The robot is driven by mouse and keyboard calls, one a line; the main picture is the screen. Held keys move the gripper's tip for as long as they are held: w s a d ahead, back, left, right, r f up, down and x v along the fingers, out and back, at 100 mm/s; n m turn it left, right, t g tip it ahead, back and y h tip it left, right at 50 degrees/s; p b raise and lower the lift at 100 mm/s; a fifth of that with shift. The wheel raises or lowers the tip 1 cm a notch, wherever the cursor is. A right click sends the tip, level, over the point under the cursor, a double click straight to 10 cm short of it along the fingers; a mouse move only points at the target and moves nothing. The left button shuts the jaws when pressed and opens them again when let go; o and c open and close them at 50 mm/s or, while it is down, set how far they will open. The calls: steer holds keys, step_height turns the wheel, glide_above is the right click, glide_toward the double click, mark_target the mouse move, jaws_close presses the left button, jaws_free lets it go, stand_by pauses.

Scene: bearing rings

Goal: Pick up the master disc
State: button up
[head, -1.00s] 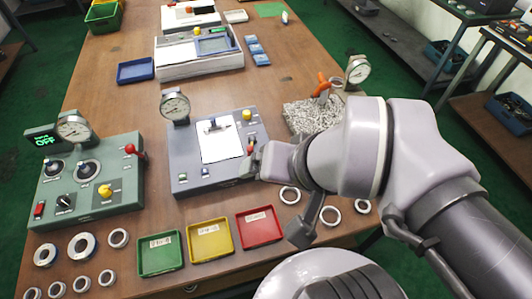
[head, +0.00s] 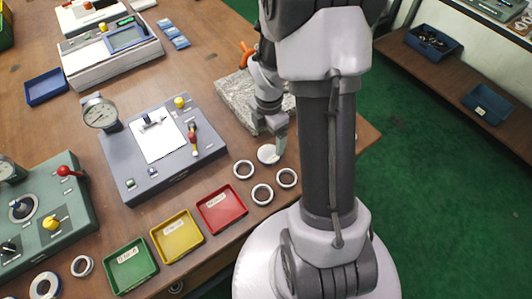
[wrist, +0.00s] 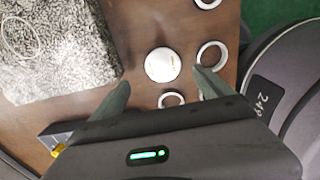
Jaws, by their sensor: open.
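The master disc (head: 268,153) is a small white, solid round disc lying flat on the brown table near its front right edge. It also shows in the wrist view (wrist: 163,65), whole, with faint markings on top. My gripper (head: 277,150) is over the disc in the head view, pointing down. In the wrist view my gripper (wrist: 163,88) is open, with its two dark fingers apart and the disc beyond and between their tips. The fingers do not touch the disc in that view.
Several steel rings (head: 262,194) lie close to the disc. A speckled granite block (head: 240,103) stands behind it. A red tray (head: 221,207), a yellow tray (head: 177,236) and a green tray (head: 131,266) line the front edge. A grey gauge station (head: 165,150) is at the left.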

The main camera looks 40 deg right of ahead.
mark_target(269, 153)
steer(key=f+b, duration=0.1)
steer(key=f, duration=0.1)
steer(key=f+b, duration=0.1)
steer(key=f, duration=0.2)
steer(key=f+b, duration=0.2)
steer(key=shift+s+a+f, duration=0.1)
steer(key=shift+s+f, duration=0.2)
steer(key=shift+f, duration=0.05)
steer(key=shift+r, duration=0.15)
jaws_close()
